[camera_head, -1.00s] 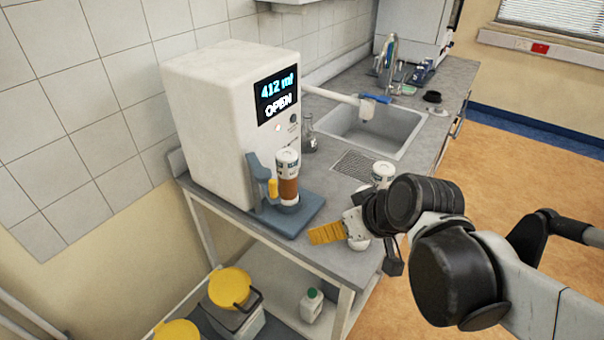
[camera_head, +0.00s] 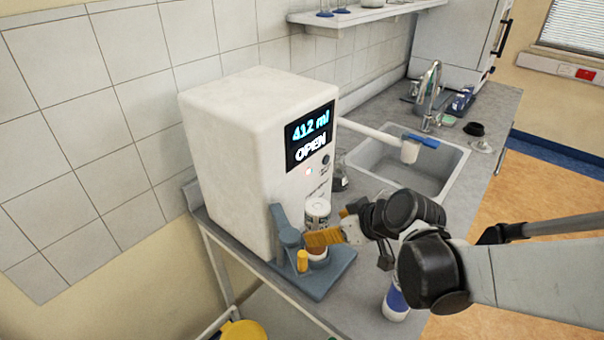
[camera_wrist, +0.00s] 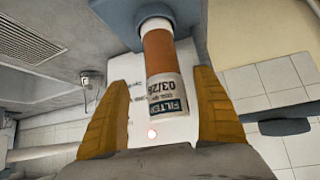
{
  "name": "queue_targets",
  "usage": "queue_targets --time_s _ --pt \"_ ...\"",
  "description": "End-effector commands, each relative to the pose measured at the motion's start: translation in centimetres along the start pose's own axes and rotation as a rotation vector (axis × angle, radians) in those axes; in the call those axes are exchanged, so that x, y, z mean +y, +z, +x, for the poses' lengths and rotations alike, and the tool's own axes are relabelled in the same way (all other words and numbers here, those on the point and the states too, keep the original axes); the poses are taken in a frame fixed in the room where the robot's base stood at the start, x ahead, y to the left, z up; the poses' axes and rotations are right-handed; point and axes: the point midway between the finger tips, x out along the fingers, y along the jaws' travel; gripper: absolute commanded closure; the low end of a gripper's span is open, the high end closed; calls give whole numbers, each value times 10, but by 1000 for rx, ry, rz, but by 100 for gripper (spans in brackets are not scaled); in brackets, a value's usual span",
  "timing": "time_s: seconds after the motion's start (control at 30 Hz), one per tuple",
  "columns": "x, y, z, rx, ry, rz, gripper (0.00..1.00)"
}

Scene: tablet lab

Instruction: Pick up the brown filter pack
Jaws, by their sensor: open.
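The brown filter pack (camera_wrist: 160,58) is a brown cylinder with a white label marked FILTER and 03/28. It stands in the blue holder (camera_head: 288,233) at the front of the white machine. In the wrist view it lies between the two yellow fingers of my gripper (camera_wrist: 163,115), with gaps on both sides. My gripper is open and not closed on it. In the head view my gripper (camera_head: 322,238) covers the middle of the pack; its white top (camera_head: 317,208) shows above the fingers and a little brown shows below.
The white machine (camera_head: 240,150) reads 412 ml and OPEN and stands directly behind the pack. A white bottle with a blue band (camera_head: 396,305) stands on the counter below my arm. A sink (camera_head: 440,172) with a tap (camera_head: 430,95) is at the back right.

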Motion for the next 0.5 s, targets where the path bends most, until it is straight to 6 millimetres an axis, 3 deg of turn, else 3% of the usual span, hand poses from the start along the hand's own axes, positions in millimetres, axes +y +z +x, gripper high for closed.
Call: queue_targets --time_s 0.3,0.5 --pt "-6 2 46 0 0 -1 22" --pt "-5 1 50 0 0 0 22"
